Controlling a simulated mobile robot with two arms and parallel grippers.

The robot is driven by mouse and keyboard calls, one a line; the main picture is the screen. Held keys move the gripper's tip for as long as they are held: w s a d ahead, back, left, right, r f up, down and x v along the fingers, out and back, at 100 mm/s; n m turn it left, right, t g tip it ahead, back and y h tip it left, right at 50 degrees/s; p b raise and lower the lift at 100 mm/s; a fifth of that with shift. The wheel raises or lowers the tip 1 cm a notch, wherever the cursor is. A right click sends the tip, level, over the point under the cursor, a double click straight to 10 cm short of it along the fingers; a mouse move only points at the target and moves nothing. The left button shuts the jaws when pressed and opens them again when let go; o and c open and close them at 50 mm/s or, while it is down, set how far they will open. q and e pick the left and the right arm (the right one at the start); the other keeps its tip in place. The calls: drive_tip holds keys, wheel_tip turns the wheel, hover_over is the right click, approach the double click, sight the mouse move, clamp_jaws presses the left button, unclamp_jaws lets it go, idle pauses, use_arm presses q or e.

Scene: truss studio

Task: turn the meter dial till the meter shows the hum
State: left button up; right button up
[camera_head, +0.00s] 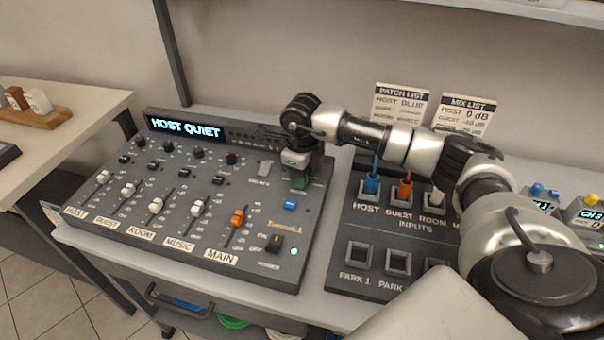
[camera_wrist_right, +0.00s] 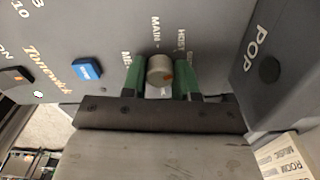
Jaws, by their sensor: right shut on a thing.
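The mixing desk (camera_head: 225,262) lies on the table, and its lit display (camera_head: 185,129) reads "HOST QUIET". My right gripper (camera_head: 299,181) points down at the desk's upper right part. In the wrist view, my right gripper (camera_wrist_right: 160,80) has its green fingers on either side of the pale round meter dial (camera_wrist_right: 160,68), shut on it. Printed labels, among them "MAIN" and "HOST", fan around the dial; some are partly covered. In the head view the gripper hides the dial. My left gripper is not in view.
A blue button (camera_head: 290,204) and an orange fader (camera_head: 238,217) sit close to the gripper. The inputs panel (camera_head: 345,272) with coloured plugs is to the right, under my right arm. Two list cards (camera_head: 401,104) stand behind it. A side table is at left.

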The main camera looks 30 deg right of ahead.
drive_tip(key=shift+m, duration=2.2)
drive_tip(key=o, duration=0.9)
drive_tip(key=shift+r, duration=0.15)
wheel_tip(320, 180, up, 11)
drive_tip(key=shift+f+b, duration=0.2)
drive_tip(key=shift+b, duration=0.1)
